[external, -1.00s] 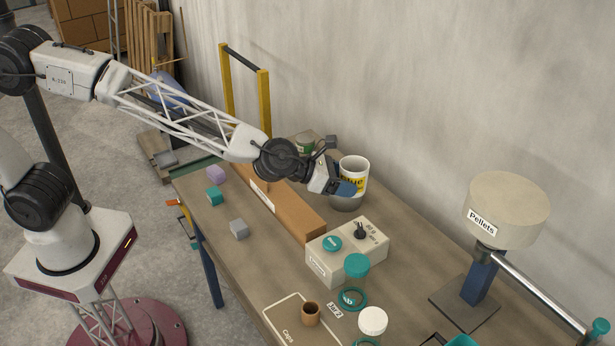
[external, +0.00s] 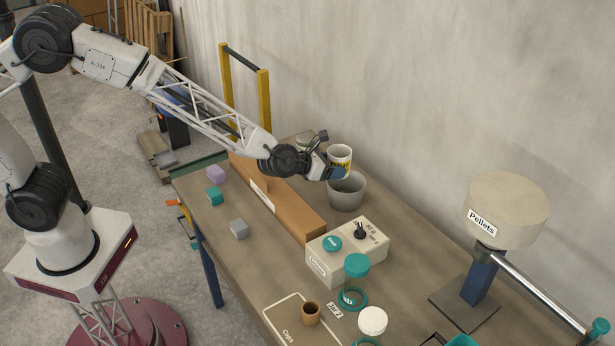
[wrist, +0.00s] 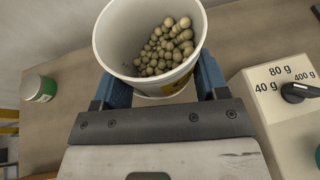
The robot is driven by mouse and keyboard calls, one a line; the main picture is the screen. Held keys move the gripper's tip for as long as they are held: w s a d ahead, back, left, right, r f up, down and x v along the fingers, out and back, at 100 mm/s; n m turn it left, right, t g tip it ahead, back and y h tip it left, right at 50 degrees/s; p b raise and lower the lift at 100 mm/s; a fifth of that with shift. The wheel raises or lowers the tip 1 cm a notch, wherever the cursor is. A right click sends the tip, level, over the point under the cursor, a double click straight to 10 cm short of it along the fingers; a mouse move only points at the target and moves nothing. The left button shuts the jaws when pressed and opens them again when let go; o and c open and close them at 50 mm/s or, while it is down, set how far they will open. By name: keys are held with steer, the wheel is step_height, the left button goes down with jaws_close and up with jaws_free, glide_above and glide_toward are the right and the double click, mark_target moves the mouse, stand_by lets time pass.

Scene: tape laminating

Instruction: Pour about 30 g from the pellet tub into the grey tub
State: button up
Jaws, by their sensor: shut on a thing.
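My gripper (external: 337,173) is shut on the pellet tub (external: 341,153), a white tub with a yellow label. In the wrist view, the blue fingers of my gripper (wrist: 160,90) clasp the pellet tub (wrist: 115,40) on both sides. Beige pellets (wrist: 165,47) lie inside, gathered toward the far right part of the tub. The grey tub (external: 347,194) stands upright on the bench, with its mouth open. In the external view the held tub overlaps the grey tub's far rim; whether it is directly above cannot be told. The grey tub's contents are hidden.
A beige box (external: 318,262) with a dial stands in front of the grey tub; in the wrist view its dial (wrist: 296,92) has gram marks. A long brown box (external: 285,212) lies left of the grey tub. A pellet hopper (external: 508,205) stands at right.

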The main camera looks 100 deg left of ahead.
steer(key=s+a+f+n+g+y, duration=0.1)
steer(key=s+a+f+n+y, duration=0.1)
steer(key=s+a+f, duration=0.4)
steer(key=a, duration=0.4)
steer(key=shift+s+a+g, duration=0.15)
steer(key=shift+a+g, duration=0.2)
steer(key=shift+g, duration=0.05)
steer(key=shift+w+d+r+m+g, duration=0.2)
steer(key=shift+w+r+m, duration=0.05)
steer(key=shift+r, duration=0.3)
steer(key=shift+w+d+r+m+g, duration=0.15)
steer(key=shift+w+r+m+g, duration=0.1)
steer(key=shift+r, duration=0.25)
steer(key=w+m+g+y, duration=0.1)
steer(key=m, duration=0.1)
steer(key=w+d+m+g+y, duration=0.1)
steer(key=m+y, duration=0.1)
steer(key=m, duration=0.1)
steer(key=w+d+r+m+g+y, duration=0.1)
steer(key=m, duration=0.1)
steer(key=shift+w+d+r+m+g, duration=0.1)
steer(key=shift+d+m+g, duration=0.15)
steer(key=shift+m+g, duration=0.15)
stand_by(0.4)
steer(key=shift+r+m+y, duration=0.2)
steer(key=shift+m+y, duration=0.2)
stand_by(1.0)
